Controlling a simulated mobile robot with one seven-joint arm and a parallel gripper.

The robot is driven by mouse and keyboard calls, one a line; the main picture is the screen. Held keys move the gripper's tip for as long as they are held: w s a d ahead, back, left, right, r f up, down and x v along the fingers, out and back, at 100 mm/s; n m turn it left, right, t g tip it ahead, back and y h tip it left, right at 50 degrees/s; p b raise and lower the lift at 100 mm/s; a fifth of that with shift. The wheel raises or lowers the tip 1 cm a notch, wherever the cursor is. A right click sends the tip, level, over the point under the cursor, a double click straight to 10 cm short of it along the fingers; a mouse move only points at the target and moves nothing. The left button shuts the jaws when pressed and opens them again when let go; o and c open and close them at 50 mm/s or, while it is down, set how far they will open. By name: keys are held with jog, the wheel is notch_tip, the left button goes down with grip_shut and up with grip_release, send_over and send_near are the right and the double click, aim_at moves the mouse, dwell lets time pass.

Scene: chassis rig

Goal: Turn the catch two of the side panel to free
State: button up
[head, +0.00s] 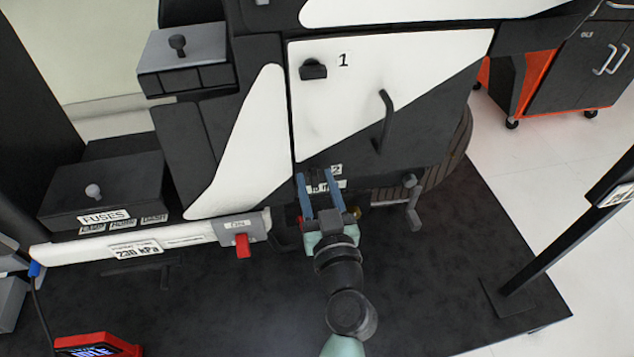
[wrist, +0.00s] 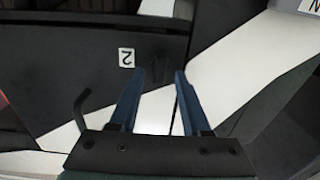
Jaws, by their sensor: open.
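The side panel (head: 352,115) is a white and dark panel with a bar handle (head: 385,120). Catch one (head: 313,69) is a dark knob beside the label 1 at the panel's upper left. Catch two is a small dark knob near the label 2 (head: 336,169) at the lower edge; it shows dimly in the wrist view (wrist: 157,74), dark on dark. My gripper (head: 314,174) is open, its blue fingers reaching toward catch two. In the wrist view, the fingertips (wrist: 159,73) lie to either side of it with gaps. Whether they touch it, and its exact turn, I cannot tell.
A red-handled switch box (head: 240,237) is on the rail left of my gripper. A grey bracket (head: 412,203) sticks out to the right. A dark post (head: 560,240) stands further right. A red meter (head: 97,346) lies at the lower left.

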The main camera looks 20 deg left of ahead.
grip_shut()
jog(key=shift+m, duration=0.3)
jog(key=m, duration=0.3)
jog(key=shift+w+d+m+b, duration=0.1)
jog(key=shift+d+m+b, duration=0.1)
jog(key=shift+m+b, duration=0.15)
jog(key=m, duration=0.4)
jog(key=m+p, duration=0.1)
jog(key=m, duration=0.4)
jog(key=f+m+p, duration=0.1)
jog(key=m, duration=0.3)
jog(key=shift+w+d+m, duration=0.15)
jog(key=shift+d+m, duration=0.1)
dwell(0.5)
